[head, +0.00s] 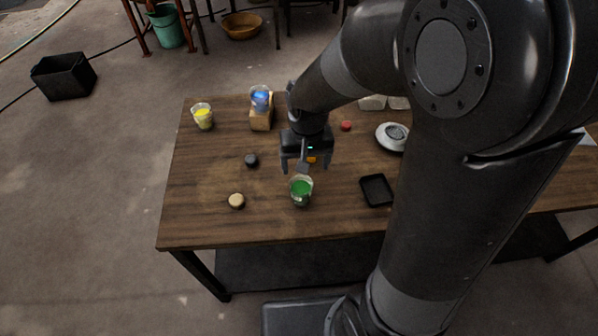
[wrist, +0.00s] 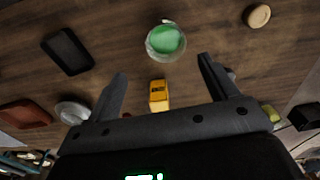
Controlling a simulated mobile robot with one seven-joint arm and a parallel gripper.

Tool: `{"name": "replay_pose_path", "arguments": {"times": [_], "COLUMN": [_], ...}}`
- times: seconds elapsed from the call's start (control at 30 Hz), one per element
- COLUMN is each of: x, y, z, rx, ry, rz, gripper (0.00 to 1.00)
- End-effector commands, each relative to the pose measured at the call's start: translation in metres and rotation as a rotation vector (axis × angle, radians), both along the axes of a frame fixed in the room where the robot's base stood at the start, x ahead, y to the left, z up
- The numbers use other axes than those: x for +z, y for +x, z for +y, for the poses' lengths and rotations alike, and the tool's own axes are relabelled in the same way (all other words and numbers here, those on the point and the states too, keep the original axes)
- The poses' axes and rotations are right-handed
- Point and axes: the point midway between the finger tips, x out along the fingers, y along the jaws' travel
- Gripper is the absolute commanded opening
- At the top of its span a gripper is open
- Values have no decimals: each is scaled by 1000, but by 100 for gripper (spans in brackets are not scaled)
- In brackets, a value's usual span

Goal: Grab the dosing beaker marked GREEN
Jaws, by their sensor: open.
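The green dosing beaker (head: 301,190) is a clear cup with green contents, standing upright near the front middle of the wooden table. In the wrist view the green beaker (wrist: 166,42) lies beyond the fingertips, roughly midway between them. My gripper (head: 305,166) is open and empty, above the table and just behind the beaker. Its two fingers also show in the wrist view (wrist: 163,68), apart from the beaker. A beaker with yellow contents (head: 203,117) stands at the back left. A blue one (head: 261,98) stands on a wooden block (head: 261,119). Any marking on the green beaker is unreadable.
A small orange-yellow block (wrist: 158,96) lies between my fingers and the green beaker. A black tray (head: 376,190) is right of the beaker. A tan disc (head: 236,201) and a dark knob (head: 251,160) are left. A round grey dish (head: 393,137) stands at the back right.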

Motion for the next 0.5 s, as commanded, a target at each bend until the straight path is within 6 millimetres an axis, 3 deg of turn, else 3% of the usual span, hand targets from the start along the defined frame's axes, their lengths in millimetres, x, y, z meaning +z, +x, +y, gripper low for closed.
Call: {"name": "replay_pose_path", "arguments": {"times": [0.5], "x": [-63], "y": [3], "z": [8], "rx": [4], "ry": [-7], "rz": [37], "gripper": [79]}}
